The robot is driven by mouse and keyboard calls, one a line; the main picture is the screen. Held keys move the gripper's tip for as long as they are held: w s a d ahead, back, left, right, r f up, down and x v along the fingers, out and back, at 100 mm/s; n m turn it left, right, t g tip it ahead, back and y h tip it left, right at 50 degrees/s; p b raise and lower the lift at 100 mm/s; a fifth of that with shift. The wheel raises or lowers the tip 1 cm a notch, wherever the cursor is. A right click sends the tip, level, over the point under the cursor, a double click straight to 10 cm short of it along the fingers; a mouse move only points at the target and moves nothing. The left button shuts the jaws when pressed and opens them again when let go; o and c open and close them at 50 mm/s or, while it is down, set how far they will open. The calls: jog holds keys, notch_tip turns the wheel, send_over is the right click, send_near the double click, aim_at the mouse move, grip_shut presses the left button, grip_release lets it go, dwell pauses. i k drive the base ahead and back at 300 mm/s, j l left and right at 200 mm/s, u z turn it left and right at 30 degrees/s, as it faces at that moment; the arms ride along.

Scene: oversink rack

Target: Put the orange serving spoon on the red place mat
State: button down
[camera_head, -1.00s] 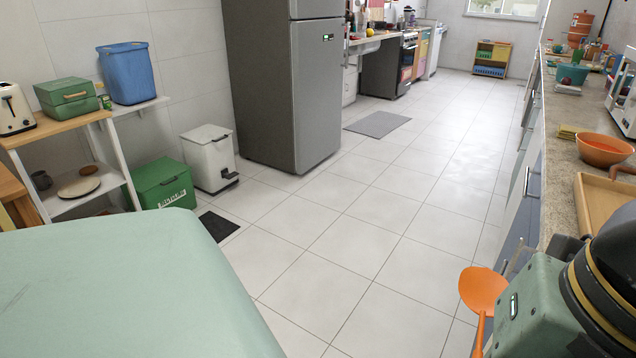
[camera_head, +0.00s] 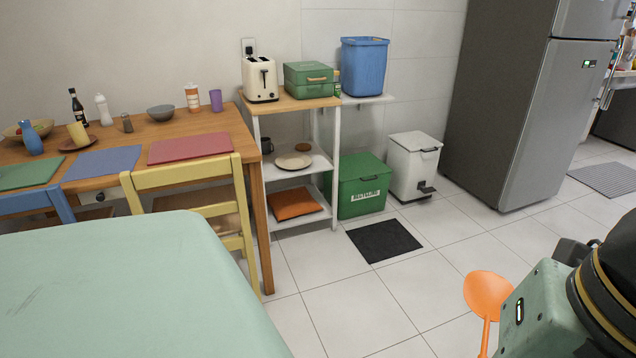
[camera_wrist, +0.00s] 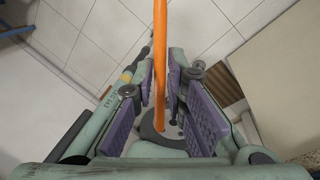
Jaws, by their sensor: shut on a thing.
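The orange serving spoon (camera_head: 487,296) shows at the lower right of the head view, its round bowl up, beside my green and black arm. In the wrist view its orange handle (camera_wrist: 160,62) runs between the purple pads of my gripper (camera_wrist: 162,95), which is shut on it. The spoon is in the air above the tiled floor. The red place mat (camera_head: 189,147) lies flat on the right part of the wooden table, at the left of the head view, far from my gripper. Nothing lies on the mat.
A yellow chair (camera_head: 190,180) stands in front of the red mat. Blue (camera_head: 101,163) and green (camera_head: 29,173) mats lie left of it. A grey bowl (camera_head: 160,112) and bottles stand behind. A shelf (camera_head: 288,104) with a toaster stands right of the table.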

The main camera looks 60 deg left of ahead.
aim_at(199, 144)
jog(key=j+u, duration=0.7)
jog(key=j, duration=0.2)
jog(key=i+j+u, duration=0.1)
jog(key=j, duration=0.25)
jog(key=j+u, duration=0.15)
jog(key=j, duration=0.2)
jog(key=i+j+u, duration=0.1)
jog(key=j, duration=0.25)
jog(key=i+j, duration=0.1)
jog(key=j, duration=0.25)
jog(key=i+j, duration=0.15)
jog(key=j, duration=0.2)
jog(key=i+j, duration=0.1)
jog(key=j, duration=0.25)
jog(key=i+j+u, duration=0.1)
jog(key=j, duration=0.25)
jog(key=i+j, duration=0.15)
jog(key=j, duration=0.2)
